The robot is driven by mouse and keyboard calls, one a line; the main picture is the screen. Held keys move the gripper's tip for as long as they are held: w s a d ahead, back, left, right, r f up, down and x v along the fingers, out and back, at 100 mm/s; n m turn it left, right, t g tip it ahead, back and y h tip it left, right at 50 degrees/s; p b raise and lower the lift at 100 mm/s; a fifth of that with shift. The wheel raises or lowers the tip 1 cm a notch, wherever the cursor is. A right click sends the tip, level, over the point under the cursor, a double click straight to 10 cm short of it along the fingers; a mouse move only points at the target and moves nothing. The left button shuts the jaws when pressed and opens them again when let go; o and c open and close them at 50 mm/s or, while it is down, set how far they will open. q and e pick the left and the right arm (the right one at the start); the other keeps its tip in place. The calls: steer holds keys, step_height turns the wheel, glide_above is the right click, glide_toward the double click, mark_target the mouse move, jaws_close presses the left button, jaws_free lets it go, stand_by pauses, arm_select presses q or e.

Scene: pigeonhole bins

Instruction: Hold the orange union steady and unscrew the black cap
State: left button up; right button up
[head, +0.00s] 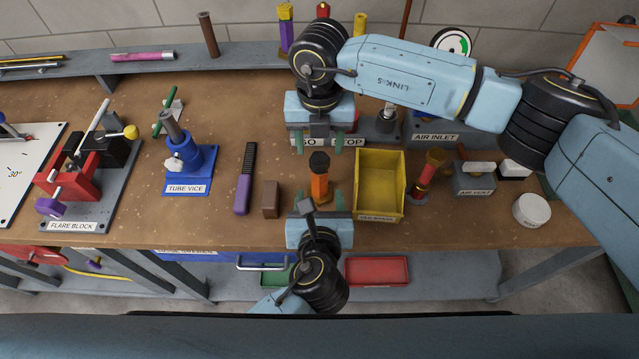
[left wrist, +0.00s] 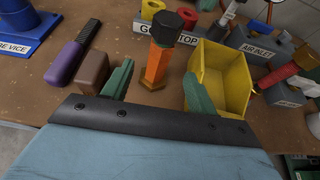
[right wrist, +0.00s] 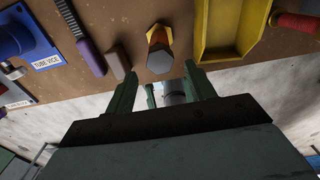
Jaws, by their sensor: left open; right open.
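The orange union (head: 320,186) stands upright on the bench with the black cap (head: 319,162) on its top end. It shows in the left wrist view as an orange body (left wrist: 156,65) under the cap (left wrist: 166,27). In the right wrist view the cap (right wrist: 159,60) faces me and hides most of the union. My left gripper (head: 321,200) is open at the near side of the union, its green fingers apart and empty. My right gripper (head: 325,148) is open behind and above the cap, also empty. Neither gripper visibly touches the union or cap.
A yellow tray (head: 379,212) stands close to the right of the union. A brown block (head: 271,199) and a purple-handled tool (head: 243,194) lie to the left. The GO/STOP stand (head: 383,131) is behind. The bench's front edge is near my left gripper.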

mark_target(320, 179)
arm_select(q)
steer(key=x, duration=1.1)
steer(key=shift+f, duration=0.1)
steer(key=shift+c, duration=0.5)
steer(key=c, duration=1.2)
steer(key=shift+o, duration=0.2)
steer(key=shift+s+f, duration=0.15)
steer(key=o, duration=0.6)
steer(key=c, duration=0.5)
arm_select(e)
steer(key=shift+c, duration=0.2)
steer(key=shift+f, duration=0.1)
